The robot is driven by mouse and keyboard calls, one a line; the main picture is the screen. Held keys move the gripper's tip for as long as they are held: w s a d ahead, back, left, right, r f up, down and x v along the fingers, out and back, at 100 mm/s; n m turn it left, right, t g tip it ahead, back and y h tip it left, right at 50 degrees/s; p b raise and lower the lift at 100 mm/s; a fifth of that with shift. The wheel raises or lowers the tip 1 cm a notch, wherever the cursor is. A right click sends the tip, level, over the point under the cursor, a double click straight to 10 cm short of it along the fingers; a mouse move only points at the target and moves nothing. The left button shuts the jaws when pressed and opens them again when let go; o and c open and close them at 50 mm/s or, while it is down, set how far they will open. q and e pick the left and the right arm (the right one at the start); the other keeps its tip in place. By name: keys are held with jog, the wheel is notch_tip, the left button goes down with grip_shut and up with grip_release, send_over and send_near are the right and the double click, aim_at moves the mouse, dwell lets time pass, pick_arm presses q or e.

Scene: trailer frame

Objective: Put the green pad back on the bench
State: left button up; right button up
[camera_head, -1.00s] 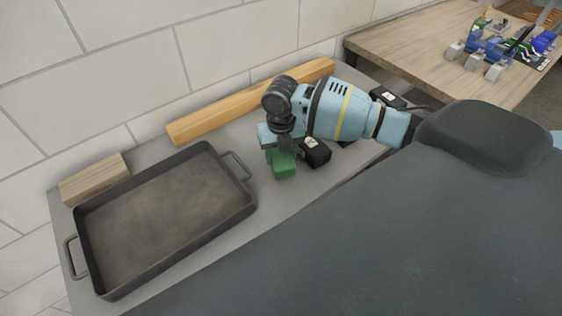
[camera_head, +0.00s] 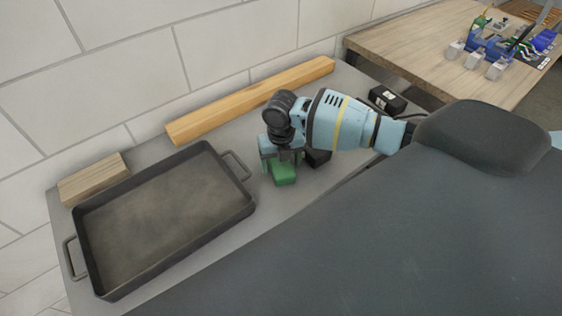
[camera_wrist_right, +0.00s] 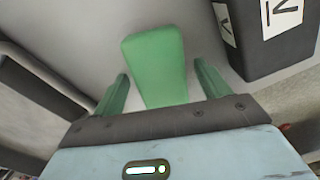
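The green pad (camera_head: 284,174) is a small block resting on the grey bench (camera_head: 325,178), right of the tray. My right gripper (camera_head: 281,168) points down over it. In the right wrist view, the pad (camera_wrist_right: 155,65) lies between the two green fingers of my right gripper (camera_wrist_right: 162,92), with a visible gap on each side. The gripper is open and not clamped on the pad. Part of the pad is hidden behind the gripper in the head view. My left gripper is not in view.
A dark metal tray (camera_head: 249,206) with handles fills the bench's left side. A wooden block (camera_head: 94,179) and a long wooden beam (camera_head: 250,101) lie along the wall. A black box (camera_wrist_right: 268,35) stands close to the right finger. Another black box (camera_head: 386,99) sits farther back.

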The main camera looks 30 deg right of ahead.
aim_at(281, 164)
notch_tip(281, 164, up, 12)
jog(key=shift+r+p, duration=0.15)
jog(key=shift+p, duration=0.15)
dwell(0.4)
